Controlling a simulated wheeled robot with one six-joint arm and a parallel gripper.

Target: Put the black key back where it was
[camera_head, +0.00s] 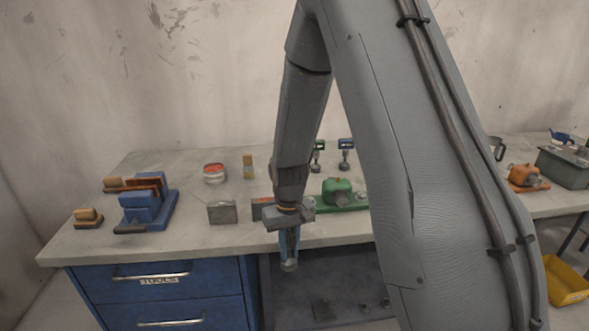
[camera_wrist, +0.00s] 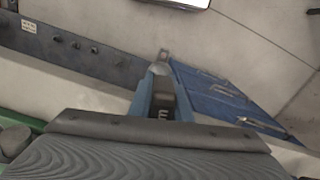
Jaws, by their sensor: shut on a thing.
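My gripper (camera_head: 289,252) hangs just in front of the workbench's front edge, pointing down, with its blue fingers together. In the wrist view my gripper (camera_wrist: 162,105) is shut on the black key (camera_wrist: 163,98), whose dark body with a pale letter mark shows between the fingers. A grey metal end (camera_wrist: 162,56) sticks out beyond the fingertips. In the head view the fingers and arm hide most of the key. A dark panel (camera_wrist: 110,62) with several small knobs or hooks and a white label runs at the upper left of the wrist view; which place is the key's own I cannot tell.
Blue drawers (camera_head: 160,290) stand under the bench (camera_head: 180,235) at left. On top are a blue vise-like device (camera_head: 150,200), a grey block (camera_head: 222,212), a red-topped tin (camera_head: 214,173) and a green machine (camera_head: 338,192). A yellow bin (camera_head: 566,281) is at lower right.

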